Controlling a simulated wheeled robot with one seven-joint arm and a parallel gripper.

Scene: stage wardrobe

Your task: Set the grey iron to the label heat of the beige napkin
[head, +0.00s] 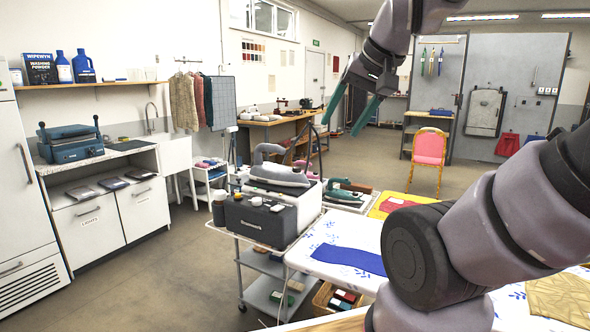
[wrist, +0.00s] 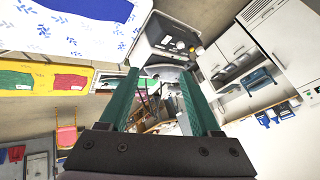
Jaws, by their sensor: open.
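The grey iron (head: 278,176) rests on top of a dark boxy station (head: 262,222) on a trolley, in the middle of the head view. Its dial and heat setting are too small to read. A tan cloth (head: 562,299), which looks like the beige napkin, lies at the lower right on the white patterned cover, partly cut off by the picture's edge. No label on it is readable. My gripper (head: 340,128) has two teal fingers, spread and empty, in the air above and to the right of the iron. The fingers also show in the wrist view (wrist: 158,76).
A green iron (head: 342,193) stands right of the grey one. A pink chair (head: 429,150) stands behind. The floor at left (head: 165,275) is clear.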

